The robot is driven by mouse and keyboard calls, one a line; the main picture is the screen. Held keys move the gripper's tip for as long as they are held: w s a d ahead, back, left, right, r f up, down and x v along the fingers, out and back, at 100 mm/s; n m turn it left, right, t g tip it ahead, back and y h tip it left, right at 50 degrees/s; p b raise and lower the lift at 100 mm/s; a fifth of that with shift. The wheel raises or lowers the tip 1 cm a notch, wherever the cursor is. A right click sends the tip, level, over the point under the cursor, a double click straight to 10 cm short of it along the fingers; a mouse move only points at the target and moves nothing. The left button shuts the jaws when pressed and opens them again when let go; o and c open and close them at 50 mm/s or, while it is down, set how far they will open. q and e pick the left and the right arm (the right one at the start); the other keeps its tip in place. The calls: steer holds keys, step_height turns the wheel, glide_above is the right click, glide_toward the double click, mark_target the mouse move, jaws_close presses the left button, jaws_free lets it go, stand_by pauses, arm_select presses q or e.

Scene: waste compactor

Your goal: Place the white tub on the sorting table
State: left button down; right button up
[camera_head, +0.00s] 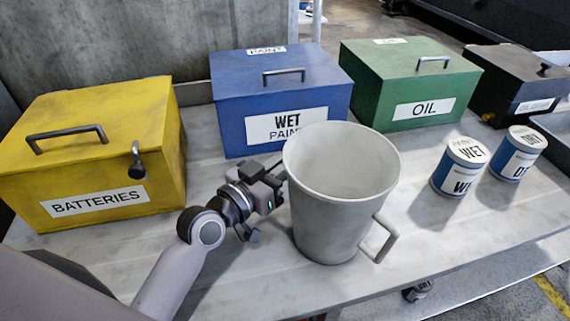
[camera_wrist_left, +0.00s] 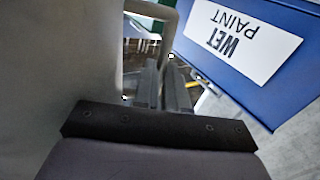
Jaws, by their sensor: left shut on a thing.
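The white tub (camera_head: 335,205), a pale grey-white open-topped bucket, is upright over the front middle of the grey sorting table (camera_head: 470,225). Its base looks at or very near the tabletop; I cannot tell whether it touches. One side handle (camera_head: 385,238) sticks out at its front right. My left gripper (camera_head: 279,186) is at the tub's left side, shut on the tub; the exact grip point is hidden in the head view. In the left wrist view the tub's wall (camera_wrist_left: 60,60) fills the left, and a pale handle (camera_wrist_left: 152,9) shows beyond the fingers (camera_wrist_left: 162,85). My right gripper is not in view.
Behind the tub stand a yellow batteries box (camera_head: 95,150), a blue wet paint box (camera_head: 278,95), a green oil box (camera_head: 410,80) and a black box (camera_head: 515,85). Two paint cans (camera_head: 459,168) (camera_head: 517,153) stand right of the tub. Bare tabletop lies at front right.

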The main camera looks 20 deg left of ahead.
arm_select(q)
steer(key=shift+r, duration=0.1)
steer(key=c, duration=1.2)
jaws_free()
steer(key=shift+b+v, duration=0.9)
steer(key=shift+v, duration=5.1)
